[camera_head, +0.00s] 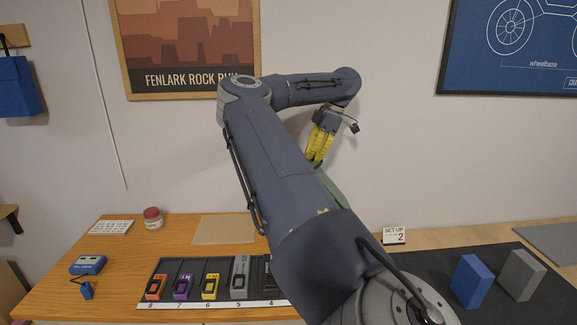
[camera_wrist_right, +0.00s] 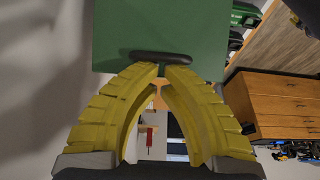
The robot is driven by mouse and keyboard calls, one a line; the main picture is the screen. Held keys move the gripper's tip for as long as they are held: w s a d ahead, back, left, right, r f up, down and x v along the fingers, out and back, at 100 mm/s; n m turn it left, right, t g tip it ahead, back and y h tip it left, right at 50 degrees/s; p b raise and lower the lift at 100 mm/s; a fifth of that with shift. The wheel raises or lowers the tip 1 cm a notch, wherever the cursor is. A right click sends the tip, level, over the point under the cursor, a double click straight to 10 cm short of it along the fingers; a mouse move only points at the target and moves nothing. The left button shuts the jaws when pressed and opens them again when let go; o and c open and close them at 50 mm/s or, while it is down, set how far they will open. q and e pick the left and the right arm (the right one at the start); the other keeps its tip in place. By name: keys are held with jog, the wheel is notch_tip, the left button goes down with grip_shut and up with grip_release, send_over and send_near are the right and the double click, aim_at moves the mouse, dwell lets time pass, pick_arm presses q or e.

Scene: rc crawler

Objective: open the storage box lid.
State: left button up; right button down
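My right gripper (camera_head: 318,150) has yellow fingers and hangs high in front of the back wall, pointing down. Below it in the head view, a slanted strip of the green lid (camera_head: 332,188) shows. My arm hides the rest of the lid and the storage box. In the right wrist view, the lid (camera_wrist_right: 165,25) is a flat green panel with a dark oval handle (camera_wrist_right: 160,57). The right gripper's fingertips (camera_wrist_right: 162,70) are almost together and overlap the handle's near edge. The handle extends past both tips, so I cannot tell whether they grip it. My left gripper is out of view.
A dark tray (camera_head: 225,267) with several coloured battery-like packs lies on the wooden table, left of my arm. A blue device (camera_head: 88,265) and a red-lidded jar (camera_head: 153,218) stand farther left. Blue (camera_head: 471,281) and grey (camera_head: 521,275) blocks stand on a dark mat at right.

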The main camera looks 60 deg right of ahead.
jog(key=s+d+r, duration=0.2)
jog(key=s+d, duration=0.1)
jog(key=s, duration=0.3)
jog(key=s+d+r, duration=0.2)
jog(key=s+d, duration=0.2)
jog(key=s, duration=0.2)
jog(key=shift+s+r, duration=0.3)
jog(key=shift+d, duration=0.1)
